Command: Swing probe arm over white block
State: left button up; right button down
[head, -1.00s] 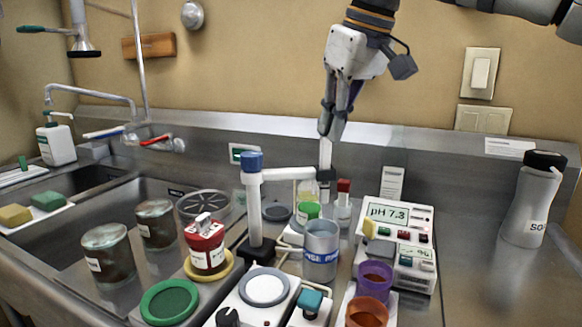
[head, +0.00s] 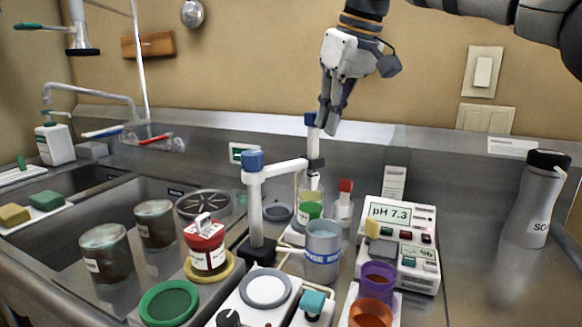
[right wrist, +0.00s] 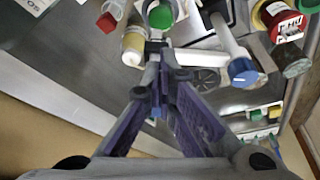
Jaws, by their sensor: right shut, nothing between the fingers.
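The probe arm (head: 283,169) is a white bar reaching right from a white post (head: 255,210) with a blue cap. At its far end a dark clamp holds an upright white probe (head: 313,145) with a blue top. In the right wrist view the fingertips (right wrist: 158,90) meet near the probe. My left gripper is out of view.
A pH meter (head: 397,225) stands to the right, with a red-capped bottle (head: 344,203) close behind the probe's right.

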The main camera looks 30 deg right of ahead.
jog(key=v, duration=0.6)
jog(key=shift+w+a+r, duration=0.25)
jog(key=shift+a+r, duration=0.05)
jog(key=shift+r, duration=0.05)
dwell(1.6)
